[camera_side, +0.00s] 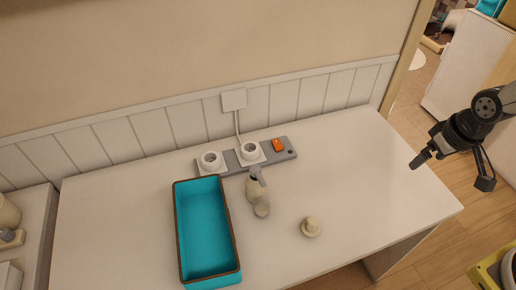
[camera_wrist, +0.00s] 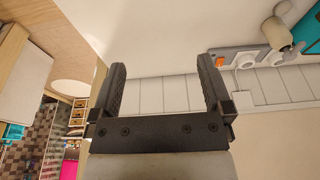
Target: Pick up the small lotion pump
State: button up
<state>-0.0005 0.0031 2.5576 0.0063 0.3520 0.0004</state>
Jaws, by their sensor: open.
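A small beige bottle with a grey pump top (camera_side: 253,189), which looks like the lotion pump, stands on the white table just right of the teal bin. It also shows near the top right of the wrist view (camera_wrist: 276,34). My gripper (camera_side: 452,172) is open and empty off the table's right end, far to the right of the bottle. In the wrist view the two dark fingers (camera_wrist: 162,68) are spread with nothing between them.
The open teal bin (camera_side: 236,240) sits left of the bottle. A grey power strip (camera_side: 226,165) with two sockets and an orange switch (camera_side: 278,146) lies behind it. Small beige round items stand in front (camera_side: 262,210) and to the right (camera_side: 311,227). The table's right side is clear.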

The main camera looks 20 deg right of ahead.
jog(key=w+a+f+m+g+y, duration=0.35)
jog(key=a+f+m, duration=0.2)
jog(key=a, duration=0.25)
jog(key=m+t+y, duration=0.5)
jog(key=m+y, duration=0.4)
jog(key=m, duration=0.7)
send_near(256, 186)
jog(key=f, duration=0.1)
jog(key=w+f, duration=0.1)
jog(key=a+f, duration=0.1)
jog(key=shift+w+f, duration=0.15)
jog(key=shift+f, duration=0.25)
jog(key=shift+w+a+f+m+t, duration=0.15)
jog(key=shift+w+f+m+t, duration=0.2)
jog(key=shift+w+f+m, duration=0.1)
jog(key=shift+x, duration=1.25)
jog(key=shift+a, duration=0.1)
jog(key=shift+x, duration=2.55)
jog(key=shift+w+r, duration=0.1)
jog(key=c, duration=1.3)
